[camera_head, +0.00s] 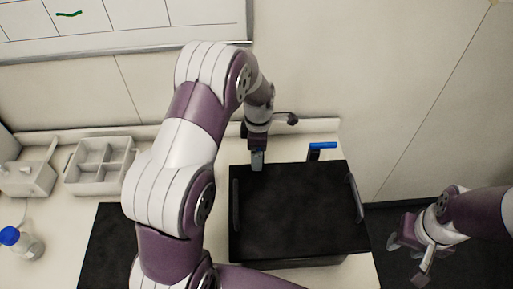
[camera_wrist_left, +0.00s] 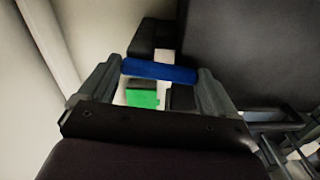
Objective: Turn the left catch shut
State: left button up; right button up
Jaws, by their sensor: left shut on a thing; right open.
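A black lidded box (camera_head: 295,215) stands on the table. At its back edge, on the right, a blue-handled catch (camera_head: 322,145) sticks up. My left gripper (camera_head: 257,162) is at the back left of the box, where it hides the left catch in the head view. In the left wrist view, the blue bar of the left catch (camera_wrist_left: 160,70) spans between the two fingertips of my left gripper (camera_wrist_left: 158,76), which is shut on it. My right gripper (camera_head: 412,258) is open and empty, off to the right of the box.
A grey divided tray (camera_head: 100,165) and a blue-capped bottle (camera_head: 20,242) stand on the left. A black mat (camera_head: 103,240) lies left of the box. The wall rises close behind the table. A small green patch (camera_wrist_left: 142,98) shows beyond my left fingers.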

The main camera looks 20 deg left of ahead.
pick_arm(q)
jog(key=shift+w+d+r+n, duration=0.1)
jog(key=shift+w+r+n, duration=0.05)
jog(key=shift+n, duration=0.55)
jog(key=o, duration=0.7)
jog(key=shift+o, duration=0.2)
jog(key=shift+r, duration=0.35)
notch_tip(320, 180, up, 6)
jog(key=shift+r+b, duration=0.15)
jog(key=shift+b, duration=0.85)
notch_tip(320, 180, up, 6)
jog(key=p, duration=0.3)
jog(key=shift+f, duration=0.2)
